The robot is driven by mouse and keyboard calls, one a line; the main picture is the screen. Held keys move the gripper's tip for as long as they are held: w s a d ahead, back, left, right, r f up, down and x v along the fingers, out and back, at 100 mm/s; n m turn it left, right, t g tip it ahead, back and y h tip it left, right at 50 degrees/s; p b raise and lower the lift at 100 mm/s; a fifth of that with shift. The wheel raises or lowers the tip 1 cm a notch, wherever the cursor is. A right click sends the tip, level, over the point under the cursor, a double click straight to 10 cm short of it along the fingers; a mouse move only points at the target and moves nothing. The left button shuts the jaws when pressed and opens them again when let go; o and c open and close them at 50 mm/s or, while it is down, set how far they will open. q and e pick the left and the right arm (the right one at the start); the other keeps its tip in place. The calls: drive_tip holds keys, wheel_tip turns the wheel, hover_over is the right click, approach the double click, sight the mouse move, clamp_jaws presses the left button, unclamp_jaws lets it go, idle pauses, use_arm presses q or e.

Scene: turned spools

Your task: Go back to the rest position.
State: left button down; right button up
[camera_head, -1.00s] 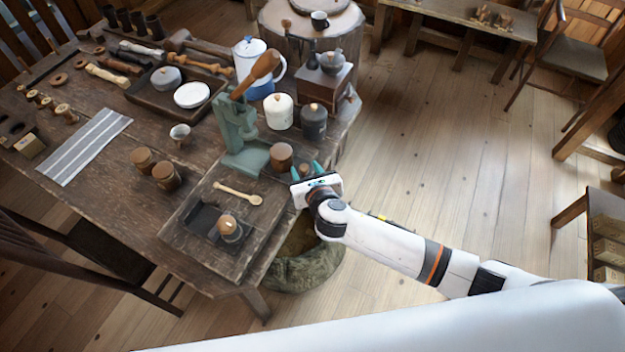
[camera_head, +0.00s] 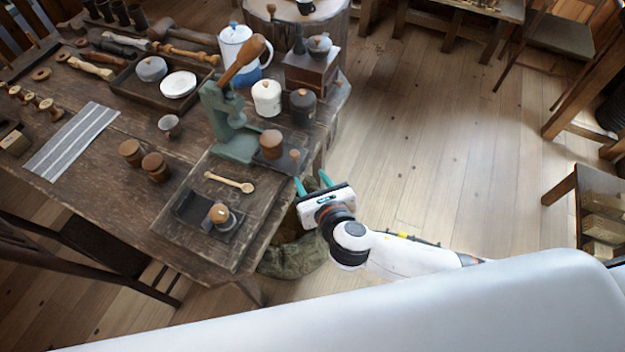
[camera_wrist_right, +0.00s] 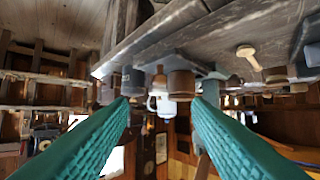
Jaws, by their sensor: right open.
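My right gripper (camera_head: 314,185) is open and empty, with teal fingers, just off the right edge of the wooden table (camera_head: 245,258) in the head view. In the right wrist view the two teal fingers (camera_wrist_right: 160,110) stand wide apart with nothing between them. Past them, the table edge, a brown cylinder (camera_wrist_right: 181,84) and a white mug show. My left gripper is not in view.
A wooden board with a spoon (camera_head: 230,182) and a dark tray (camera_head: 187,205) lies nearest the gripper. A green press (camera_head: 233,140) and lidded jars (camera_head: 267,97) stand behind. A sack (camera_head: 295,258) sits below the table edge.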

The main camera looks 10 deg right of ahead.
drive_tip(key=d+f+m+g+h, duration=0.1)
drive_tip(key=d+f+m+g, duration=0.15)
drive_tip(key=f+m, duration=0.45)
drive_tip(key=d+f+m+g+h, duration=0.1)
drive_tip(key=d+f+m+g, duration=0.2)
drive_tip(key=f, duration=0.8)
drive_tip(key=s+d+f+m+g, duration=0.1)
drive_tip(key=s+d+f+m, duration=0.35)
drive_tip(key=s+f, duration=0.2)
drive_tip(key=s+d+f+m+g, duration=0.1)
drive_tip(key=s+d+f+m, duration=0.2)
drive_tip(key=s+f+m, duration=0.4)
drive_tip(key=s+f+m+g, duration=0.1)
drive_tip(key=s+f+m, duration=0.3)
drive_tip(key=s, duration=0.3)
drive_tip(key=s+d+f+m+g, duration=0.1)
drive_tip(key=s+f+m, duration=0.3)
drive_tip(key=s, duration=0.4)
drive_tip(key=s+d+f+m+g, duration=0.1)
drive_tip(key=s+f+m+g, duration=0.1)
drive_tip(key=s+f+m, duration=0.2)
drive_tip(key=s+m, duration=0.2)
drive_tip(key=s, duration=0.2)
drive_tip(key=shift+g, duration=0.35)
